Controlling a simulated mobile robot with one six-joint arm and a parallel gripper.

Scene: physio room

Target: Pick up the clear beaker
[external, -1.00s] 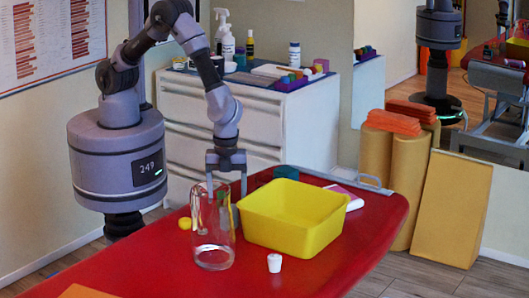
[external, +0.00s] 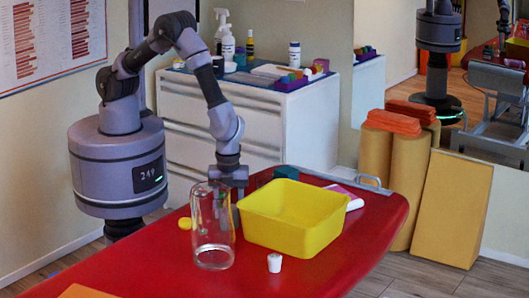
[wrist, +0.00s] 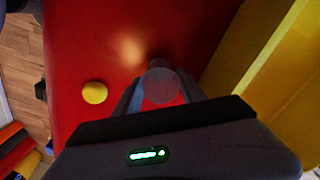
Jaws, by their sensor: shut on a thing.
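My gripper (external: 228,208) points down over the red table, and the tall clear vessel partly hides it in the external view. In the wrist view my fingers (wrist: 160,82) are closed in around a small, round, see-through greyish thing, seen from above, which I take as the clear beaker (wrist: 160,88). Red table surface shows beside it. In the external view it is hidden or lost behind the tall clear glass vessel (external: 212,238), which stands upright nearer the camera. I cannot tell whether the beaker is off the table.
A yellow bin (external: 290,238) stands close right of my gripper. A yellow cap (external: 185,223) lies to the left; it also shows in the wrist view (wrist: 95,92). A small white cup (external: 274,263) stands in front of the bin. The red table (external: 330,275) is clear toward its front right.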

